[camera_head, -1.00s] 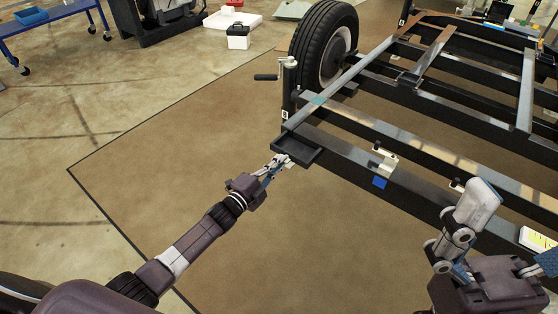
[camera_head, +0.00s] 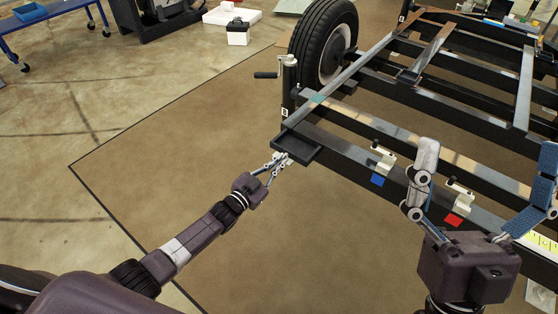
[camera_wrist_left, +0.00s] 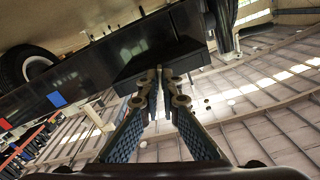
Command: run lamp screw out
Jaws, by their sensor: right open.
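My left gripper (camera_head: 282,159) is at the black corner tray (camera_head: 297,147) of the trailer frame. In the left wrist view its two fingertips (camera_wrist_left: 159,73) come together just in front of the dark tray (camera_wrist_left: 165,62). I cannot make out a screw between or beyond them. My right gripper (camera_head: 488,152) is open, its fingers spread wide, in front of the frame's near beam. White brackets stand on that beam, one above a blue label (camera_head: 377,181) and one above a red label (camera_head: 454,220). I cannot pick out a lamp.
The trailer frame (camera_head: 340,170) fills the right side, with a tyre (camera_head: 318,45) and a crank handle (camera_head: 266,75) behind the corner. A yellow-and-white panel (camera_head: 543,240) is at far right. The brown floor mat (camera_head: 170,160) is clear on the left.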

